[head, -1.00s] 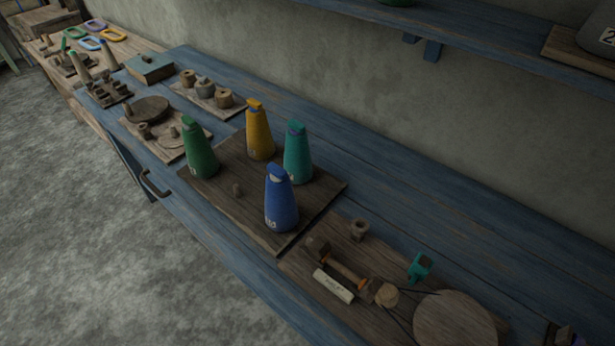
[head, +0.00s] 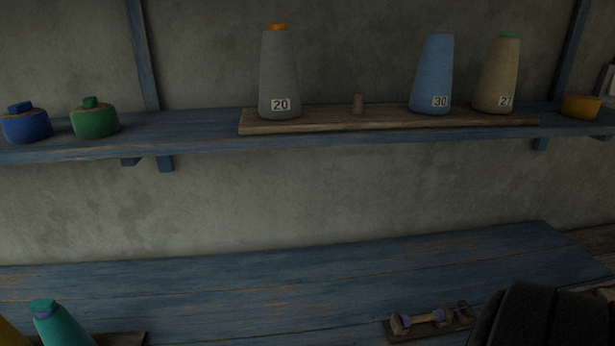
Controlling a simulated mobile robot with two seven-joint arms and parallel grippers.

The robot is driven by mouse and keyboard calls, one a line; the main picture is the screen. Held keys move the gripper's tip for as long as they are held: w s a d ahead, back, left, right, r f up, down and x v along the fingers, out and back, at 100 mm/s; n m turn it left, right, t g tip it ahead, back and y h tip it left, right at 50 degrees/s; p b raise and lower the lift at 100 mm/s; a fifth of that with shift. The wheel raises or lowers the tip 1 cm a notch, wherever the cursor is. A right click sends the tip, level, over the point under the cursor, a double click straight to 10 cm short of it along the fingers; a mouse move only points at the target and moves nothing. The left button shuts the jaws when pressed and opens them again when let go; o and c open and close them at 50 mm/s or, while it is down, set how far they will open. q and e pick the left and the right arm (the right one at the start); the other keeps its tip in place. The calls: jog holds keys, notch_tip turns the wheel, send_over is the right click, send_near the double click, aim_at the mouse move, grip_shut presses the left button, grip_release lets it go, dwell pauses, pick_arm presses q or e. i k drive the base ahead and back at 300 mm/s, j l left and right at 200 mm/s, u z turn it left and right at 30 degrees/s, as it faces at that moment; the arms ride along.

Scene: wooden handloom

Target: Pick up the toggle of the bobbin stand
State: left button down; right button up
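I cannot make out for certain which thing is the bobbin stand or its toggle. On the blue bench at lower right, a small wooden piece with purple parts (head: 430,319) lies on a small dark board (head: 402,337). No gripper fingers show. A dark ribbed shape at the lower right corner hides part of the bench.
The blue shelf (head: 190,130) spans the wall above the blue bench (head: 250,285). Blue (head: 27,126), green (head: 95,121) and yellow (head: 580,107) squat pots stand on the shelf. A teal cone (head: 60,327) is at lower left. The bench's middle is clear.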

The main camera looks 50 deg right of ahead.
aim_at(468, 313)
jog(key=z, duration=2.65)
jog(key=i+l+u, duration=0.1)
jog(key=l, duration=0.35)
jog(key=i+l, duration=0.1)
jog(key=l, duration=0.35)
jog(key=i+l+u, duration=0.15)
jog(key=l, duration=0.35)
